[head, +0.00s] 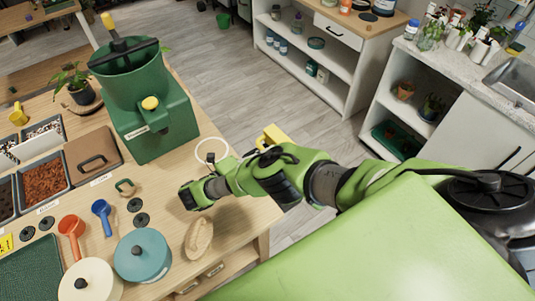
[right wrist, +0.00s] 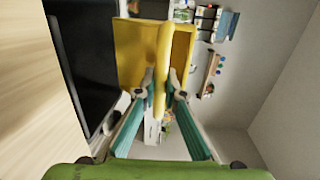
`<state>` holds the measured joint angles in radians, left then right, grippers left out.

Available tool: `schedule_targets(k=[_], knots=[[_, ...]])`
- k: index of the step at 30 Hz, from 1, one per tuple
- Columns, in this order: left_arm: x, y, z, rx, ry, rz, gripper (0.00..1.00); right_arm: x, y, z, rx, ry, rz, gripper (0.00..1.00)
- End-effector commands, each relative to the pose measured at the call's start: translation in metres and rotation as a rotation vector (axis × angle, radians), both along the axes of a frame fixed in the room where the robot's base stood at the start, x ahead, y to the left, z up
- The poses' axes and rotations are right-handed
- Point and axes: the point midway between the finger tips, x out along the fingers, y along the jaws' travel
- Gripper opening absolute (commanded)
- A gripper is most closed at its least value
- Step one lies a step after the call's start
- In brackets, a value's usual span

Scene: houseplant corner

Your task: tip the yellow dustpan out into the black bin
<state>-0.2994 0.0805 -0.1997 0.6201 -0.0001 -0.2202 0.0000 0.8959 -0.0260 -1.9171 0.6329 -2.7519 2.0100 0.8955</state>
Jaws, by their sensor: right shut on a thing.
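The yellow dustpan (right wrist: 140,60) fills the upper middle of the right wrist view. My right gripper (right wrist: 161,90) is shut on it, with a teal finger on each side of its yellow ridge. A yellow part of it also shows in the head view (head: 273,136), past my green arm at the table's right edge. Whether anything lies in the dustpan cannot be told. A large black thing (right wrist: 85,60), likely the black bin, stands at the left of the wrist view, beside the dustpan. The bin is not seen in the head view. My left gripper is in neither view.
A green machine with a hopper (head: 150,120) stands on the wooden table. A white ring (head: 211,150) is near the arm. A teal lidded pot (head: 142,255), a blue scoop (head: 102,215) and an orange scoop (head: 71,228) crowd the front. Open floor (head: 240,90) lies beyond.

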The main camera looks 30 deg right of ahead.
Motion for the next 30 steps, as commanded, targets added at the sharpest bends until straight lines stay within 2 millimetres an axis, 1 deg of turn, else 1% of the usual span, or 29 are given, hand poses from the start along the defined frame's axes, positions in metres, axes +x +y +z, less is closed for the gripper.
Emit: schedule_targets(k=[9,14,19,20,23,26,28,30], knots=[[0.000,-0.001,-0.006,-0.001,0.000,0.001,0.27,0.001,0.001,0.001,-0.013,-0.003,0.006,0.00],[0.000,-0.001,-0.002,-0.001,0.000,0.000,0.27,0.001,-0.002,0.003,0.012,0.002,0.003,0.00],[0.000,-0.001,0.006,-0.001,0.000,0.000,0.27,0.002,-0.011,0.009,0.093,0.010,0.002,0.00],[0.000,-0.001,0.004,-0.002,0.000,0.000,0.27,0.002,-0.013,0.007,0.112,0.015,0.001,0.00],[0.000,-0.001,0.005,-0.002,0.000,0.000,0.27,0.003,-0.018,0.009,0.176,0.023,0.001,0.00],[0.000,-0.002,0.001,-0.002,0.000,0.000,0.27,0.003,-0.025,0.009,0.241,0.033,0.000,0.00],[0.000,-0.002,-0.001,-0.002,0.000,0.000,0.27,0.004,-0.028,0.012,0.287,0.035,0.002,0.00],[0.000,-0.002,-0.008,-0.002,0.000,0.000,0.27,0.004,-0.034,0.011,0.335,0.042,-0.001,0.00]])
